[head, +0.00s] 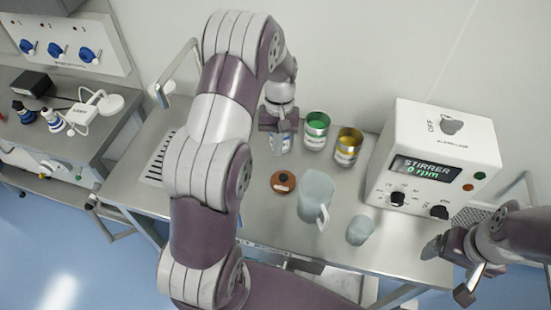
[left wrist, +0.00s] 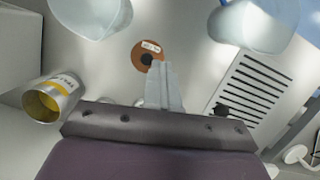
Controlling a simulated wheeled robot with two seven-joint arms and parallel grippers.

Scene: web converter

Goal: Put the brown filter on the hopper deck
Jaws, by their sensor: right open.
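The brown filter (head: 283,182) is a flat round disc with a dark centre and a pale label. It lies flat on the steel table, and it also shows in the left wrist view (left wrist: 138,56). My left gripper (head: 280,146) hangs behind it, pointing down and apart from it. Its fingers look together in the left wrist view (left wrist: 160,68), with nothing seen between them. My right gripper (head: 450,268) is open and empty near the table's right front edge. I cannot tell for sure which surface is the hopper deck.
A green can (head: 316,131) and a yellow can (head: 347,147) stand behind. A clear jug (head: 315,195) and a small beaker (head: 360,230) stand right of the filter. The stirrer box (head: 430,160) fills the right. A slotted grille (head: 160,158) lies at the left.

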